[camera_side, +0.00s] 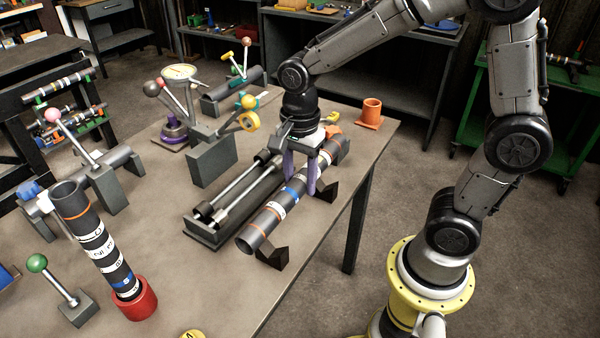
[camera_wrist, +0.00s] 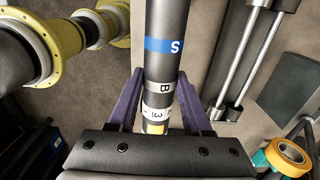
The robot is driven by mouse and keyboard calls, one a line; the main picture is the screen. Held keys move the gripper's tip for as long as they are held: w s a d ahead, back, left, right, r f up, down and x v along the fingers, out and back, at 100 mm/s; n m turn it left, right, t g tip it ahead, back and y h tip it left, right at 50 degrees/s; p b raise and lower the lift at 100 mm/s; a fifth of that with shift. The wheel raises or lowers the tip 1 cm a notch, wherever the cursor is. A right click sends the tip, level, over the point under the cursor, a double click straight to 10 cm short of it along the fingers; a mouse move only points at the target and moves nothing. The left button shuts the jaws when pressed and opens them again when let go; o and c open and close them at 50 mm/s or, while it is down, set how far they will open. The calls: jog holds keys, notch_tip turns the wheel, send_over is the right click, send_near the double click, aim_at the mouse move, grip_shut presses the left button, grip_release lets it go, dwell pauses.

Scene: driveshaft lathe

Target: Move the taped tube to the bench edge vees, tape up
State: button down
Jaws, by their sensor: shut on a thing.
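My gripper (camera_side: 302,188) points down with its purple fingers shut on a dark banded tube (camera_side: 265,222) near the bench edge. The tube lies lengthwise over two black vee blocks, the near vee (camera_side: 272,256) and the far vee (camera_side: 326,191). I cannot tell whether it rests fully in them. In the wrist view the tube (camera_wrist: 162,20) runs between my gripper's fingers (camera_wrist: 159,80). A blue band marked S, a grey band marked B, a white numbered band and a yellow patch face the camera. The tube's underside is hidden.
A dark tray (camera_side: 207,235) with metal shafts lies close beside the tube. Another banded tube (camera_side: 95,240) stands in a red cup (camera_side: 137,300). Lever fixtures stand to the left. An orange cup (camera_side: 371,112) sits at the far corner. The bench front is mostly clear.

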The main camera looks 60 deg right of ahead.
jog(key=shift+f, duration=3.45)
jog(key=shift+c, duration=1.3)
grip_release()
jog(key=shift+f, duration=0.1)
notch_tip(320, 180, up, 14)
